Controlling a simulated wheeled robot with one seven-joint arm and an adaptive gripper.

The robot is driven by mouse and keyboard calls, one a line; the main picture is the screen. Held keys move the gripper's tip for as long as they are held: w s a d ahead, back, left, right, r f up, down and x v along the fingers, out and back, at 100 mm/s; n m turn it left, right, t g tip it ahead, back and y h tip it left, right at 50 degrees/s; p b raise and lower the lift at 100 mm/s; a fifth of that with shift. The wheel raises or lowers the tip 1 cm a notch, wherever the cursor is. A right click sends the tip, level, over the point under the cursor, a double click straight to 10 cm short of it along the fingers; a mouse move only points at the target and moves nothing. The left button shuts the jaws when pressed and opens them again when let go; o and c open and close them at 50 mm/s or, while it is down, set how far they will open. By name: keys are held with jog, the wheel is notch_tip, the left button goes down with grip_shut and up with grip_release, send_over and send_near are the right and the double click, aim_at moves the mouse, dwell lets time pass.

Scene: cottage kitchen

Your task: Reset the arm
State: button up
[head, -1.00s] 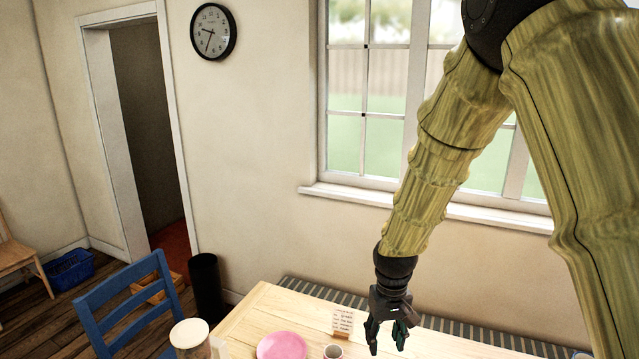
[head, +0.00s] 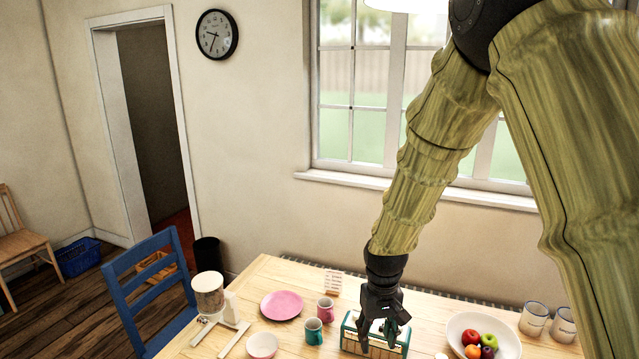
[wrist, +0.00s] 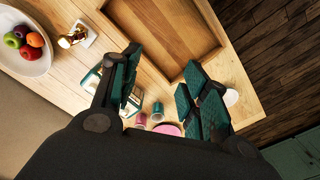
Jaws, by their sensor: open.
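My gripper (head: 381,343) hangs from my arm over the table (head: 262,277), fingers pointing down. In the wrist view its two teal-padded fingers (wrist: 165,78) are spread apart with nothing between them. In the head view it is in front of and above a green-and-wood box (head: 350,339), hiding part of it. Whether the fingers touch the box I cannot tell.
A pink plate (head: 282,305), pink mug (head: 326,309), teal mug (head: 313,331) and pale bowl (head: 262,346) stand left of the gripper. A white fruit bowl (head: 509,341) and two mugs (head: 533,319) are right. A wooden tray (wrist: 160,72) shows in the wrist view.

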jog(key=s+d+f, duration=0.2)
jog(key=s+f, duration=0.2)
jog(key=f, duration=0.3)
jog(key=s+d+f+m, duration=0.1)
jog(key=s+f, duration=0.3)
jog(key=f, duration=0.4)
jog(key=s+d+f, duration=0.2)
jog(key=s+f, duration=0.3)
jog(key=f, duration=0.2)
jog(key=s+d+f, duration=0.1)
jog(key=s+f, duration=0.2)
jog(key=s, duration=0.5)
jog(key=s+d+f+m, duration=0.1)
jog(key=s+d+f, duration=0.1)
jog(key=s+f, duration=0.35)
jog(key=s+d+f, duration=0.1)
jog(key=s+f, duration=0.1)
jog(key=s, duration=0.7)
notch_tip(320, 180, down, 13)
jog(key=b, duration=1.3)
jog(key=shift+d+f+b, duration=0.2)
jog(key=shift+b, duration=0.15)
